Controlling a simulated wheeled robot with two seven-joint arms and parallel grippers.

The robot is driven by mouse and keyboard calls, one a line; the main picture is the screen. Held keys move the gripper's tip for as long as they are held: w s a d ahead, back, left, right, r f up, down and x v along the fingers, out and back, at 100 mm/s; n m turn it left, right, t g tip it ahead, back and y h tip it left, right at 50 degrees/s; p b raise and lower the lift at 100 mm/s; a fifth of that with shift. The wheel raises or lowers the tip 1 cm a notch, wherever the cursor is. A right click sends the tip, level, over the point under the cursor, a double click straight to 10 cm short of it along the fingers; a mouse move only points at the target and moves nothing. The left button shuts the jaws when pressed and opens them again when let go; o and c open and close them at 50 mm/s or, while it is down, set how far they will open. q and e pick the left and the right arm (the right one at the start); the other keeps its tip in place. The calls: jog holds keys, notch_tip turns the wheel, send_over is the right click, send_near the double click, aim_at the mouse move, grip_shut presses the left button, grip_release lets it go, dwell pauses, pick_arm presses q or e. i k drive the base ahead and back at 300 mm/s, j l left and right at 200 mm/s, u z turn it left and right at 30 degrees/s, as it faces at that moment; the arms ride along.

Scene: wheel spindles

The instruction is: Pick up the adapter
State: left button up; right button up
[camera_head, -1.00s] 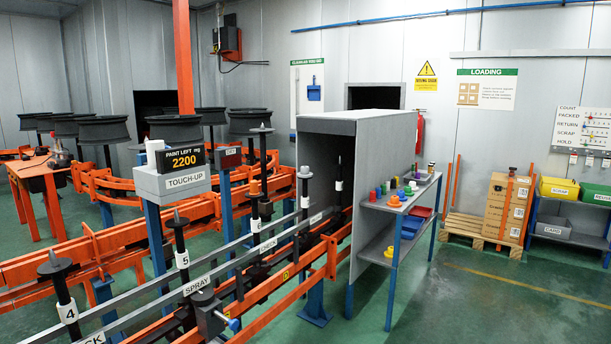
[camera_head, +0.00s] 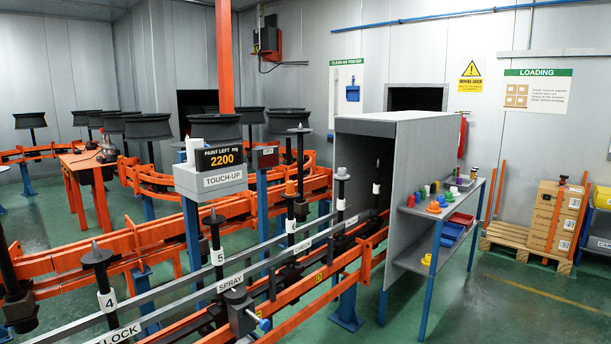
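Which piece is the adapter is not clear from the view. Several small coloured pieces stand on the grey side shelf, among them an orange piece (camera_head: 433,207), a red one (camera_head: 411,200) and a blue one (camera_head: 442,200). A yellow piece (camera_head: 427,259) lies on the lower shelf. Neither of my grippers is in view.
The grey booth (camera_head: 362,127) stands beside the shelf unit (camera_head: 408,266). Orange rails (camera_head: 150,232) with numbered spindles fill the left and middle. Cartons (camera_head: 552,217) stand on a pallet at the right. Green floor is free in front of the shelf and pallet.

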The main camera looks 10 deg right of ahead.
aim_at(341, 174)
jog(key=i+l+u, duration=0.8)
jog(key=i+l, duration=0.05)
jog(key=l, duration=0.05)
